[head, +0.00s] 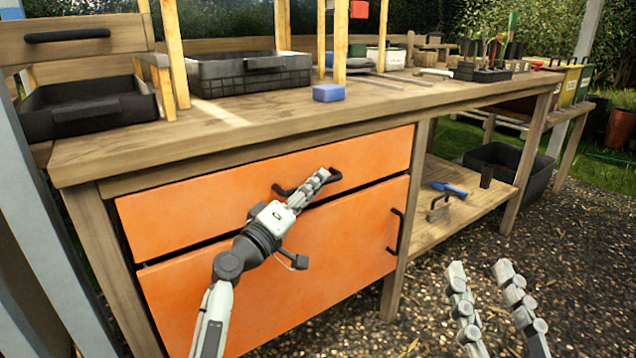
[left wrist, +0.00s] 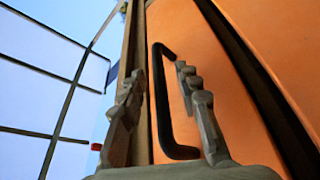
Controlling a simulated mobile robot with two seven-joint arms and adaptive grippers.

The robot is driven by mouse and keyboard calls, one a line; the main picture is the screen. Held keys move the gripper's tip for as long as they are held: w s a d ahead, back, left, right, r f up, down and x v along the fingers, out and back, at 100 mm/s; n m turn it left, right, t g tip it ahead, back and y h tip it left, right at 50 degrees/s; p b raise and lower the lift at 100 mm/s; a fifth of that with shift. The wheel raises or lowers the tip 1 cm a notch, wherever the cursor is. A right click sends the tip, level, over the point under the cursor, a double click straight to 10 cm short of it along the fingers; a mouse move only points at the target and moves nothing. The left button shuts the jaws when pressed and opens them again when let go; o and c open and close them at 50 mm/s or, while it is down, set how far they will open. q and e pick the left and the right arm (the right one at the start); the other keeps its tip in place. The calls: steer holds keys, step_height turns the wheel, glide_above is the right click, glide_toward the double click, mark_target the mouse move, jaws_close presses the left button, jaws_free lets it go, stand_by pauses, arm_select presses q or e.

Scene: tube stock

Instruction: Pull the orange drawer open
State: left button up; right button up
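The orange drawer (head: 190,208) is the upper orange front under the wooden bench, and it looks shut. Its black bar handle (head: 283,191) is partly hidden behind my left gripper (head: 322,176). In the left wrist view the handle (left wrist: 158,95) stands between the two spread fingers of my left gripper (left wrist: 160,95), and the orange front (left wrist: 230,90) fills the right side. The fingers are apart; I cannot tell whether either one touches the handle. My right gripper (head: 487,272) is open and empty over the gravel, right of the bench.
An orange door (head: 300,270) with its own black handle (head: 394,232) sits below the drawer. A blue sponge (head: 328,93) and black crates (head: 248,75) are on the bench top (head: 330,121). A lower shelf (head: 470,205) holds tools. Gravel in front is clear.

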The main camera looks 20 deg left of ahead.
arm_select(q)
steer(key=shift+w+d+r, duration=0.1)
steer(key=shift+w+d, duration=0.1)
steer(key=shift+w, duration=0.35)
steer(key=shift+c, duration=0.2)
jaws_close()
